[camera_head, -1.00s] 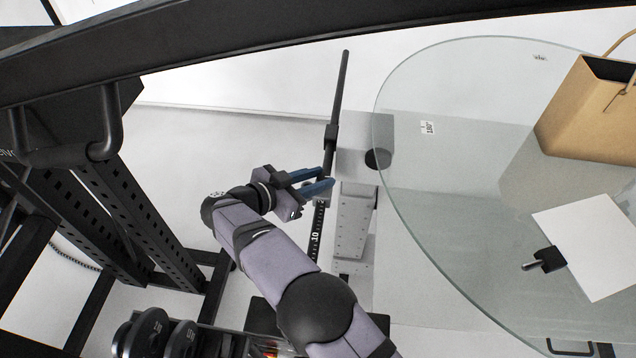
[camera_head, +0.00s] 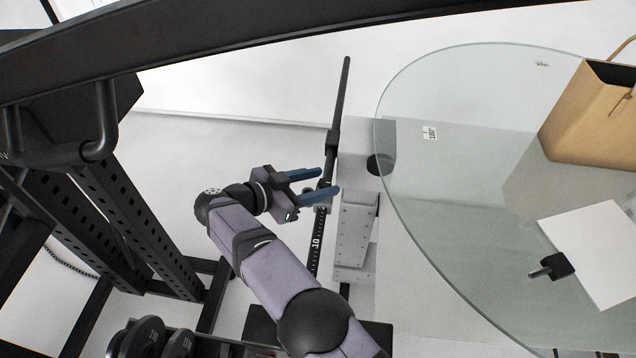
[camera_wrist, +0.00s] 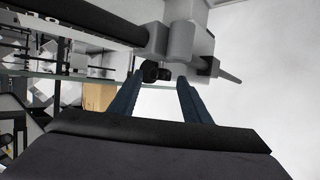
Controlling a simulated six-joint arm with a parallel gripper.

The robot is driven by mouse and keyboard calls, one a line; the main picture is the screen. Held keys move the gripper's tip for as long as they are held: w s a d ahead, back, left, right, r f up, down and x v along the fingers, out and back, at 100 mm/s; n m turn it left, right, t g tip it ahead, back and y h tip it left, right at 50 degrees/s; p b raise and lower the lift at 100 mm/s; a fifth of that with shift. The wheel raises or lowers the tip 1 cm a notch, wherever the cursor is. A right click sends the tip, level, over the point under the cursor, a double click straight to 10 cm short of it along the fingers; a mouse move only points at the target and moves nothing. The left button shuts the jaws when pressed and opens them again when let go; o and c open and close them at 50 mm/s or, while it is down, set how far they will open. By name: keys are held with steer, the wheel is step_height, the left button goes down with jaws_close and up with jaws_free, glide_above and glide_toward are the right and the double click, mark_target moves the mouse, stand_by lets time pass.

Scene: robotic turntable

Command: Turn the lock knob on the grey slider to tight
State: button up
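The grey slider (camera_wrist: 182,32) sits on a dark rod, large at the top of the wrist view. A small black knob (camera_wrist: 152,72) shows just below it. In the head view the upright black post (camera_head: 317,240) with a white scale stands beside the glass disc, and the slider is mostly hidden there by my gripper. My gripper (camera_head: 329,181) has its two blue fingers apart at the post. In the wrist view the fingertips (camera_wrist: 160,80) are spread to either side of the knob, with no contact visible. The knob's setting cannot be read.
A round glass top (camera_head: 450,240) lies to the right, carrying a paper bag (camera_head: 590,120), a white card (camera_head: 595,250) and a black clamp (camera_head: 553,265). A black rack (camera_head: 130,210) stands to the left, with dumbbells (camera_head: 145,338) at the lower left.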

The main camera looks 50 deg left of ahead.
steer(key=shift+s+f, duration=0.1)
steer(key=shift+s, duration=0.05)
steer(key=shift+s, duration=0.2)
steer(key=b+v, duration=0.2)
steer(key=v, duration=0.4)
steer(key=shift+s+r, duration=0.3)
